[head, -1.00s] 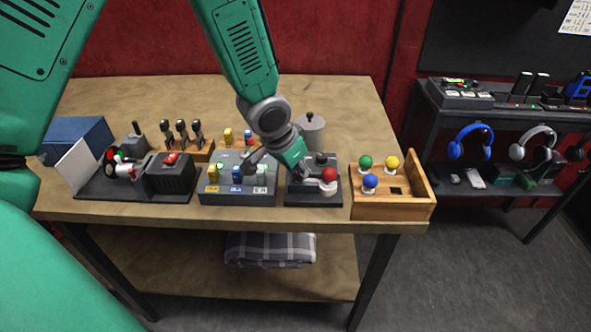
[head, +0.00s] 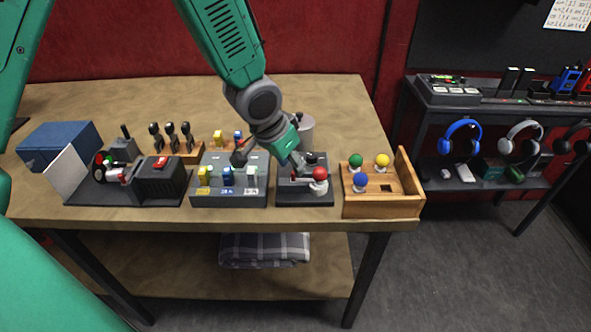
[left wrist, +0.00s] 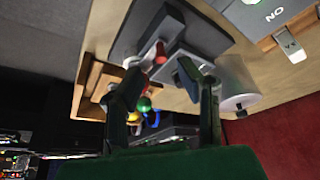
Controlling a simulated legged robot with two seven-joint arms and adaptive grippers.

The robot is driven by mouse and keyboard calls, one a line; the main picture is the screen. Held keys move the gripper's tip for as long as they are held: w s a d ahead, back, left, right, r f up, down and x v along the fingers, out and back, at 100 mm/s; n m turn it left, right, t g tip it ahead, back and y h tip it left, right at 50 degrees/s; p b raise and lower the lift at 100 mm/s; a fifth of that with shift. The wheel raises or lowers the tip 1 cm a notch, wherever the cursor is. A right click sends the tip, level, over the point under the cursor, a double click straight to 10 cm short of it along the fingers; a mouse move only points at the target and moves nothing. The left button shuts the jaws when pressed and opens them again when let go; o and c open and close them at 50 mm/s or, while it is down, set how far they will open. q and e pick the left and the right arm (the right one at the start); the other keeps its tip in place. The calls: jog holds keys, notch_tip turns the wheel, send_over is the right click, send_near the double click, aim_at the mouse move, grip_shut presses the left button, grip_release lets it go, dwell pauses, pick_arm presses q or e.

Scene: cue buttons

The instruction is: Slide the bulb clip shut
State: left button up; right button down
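The bulb clip stands on a dark base (head: 305,199) near the table's front edge. A red bulb (head: 319,174) with a pale socket sits at its front right. My left gripper (head: 270,161) is just above and behind the clip, one finger toward the button panel and the other over the base. In the left wrist view its fingers (left wrist: 160,75) are spread apart with nothing held between them. The fingers and arm partly cover the clip's slide, and I cannot tell contact. My right gripper is not in view.
A button panel (head: 232,194) stands left of the clip. A wooden box (head: 380,207) with green, yellow and blue bulbs stands to its right. A grey canister (head: 306,131) is behind it. The table's back right is clear.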

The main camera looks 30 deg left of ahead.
pick_arm(q)
jog(key=v, duration=0.8)
jog(key=shift+r, duration=0.1)
jog(key=shift+s, duration=0.1)
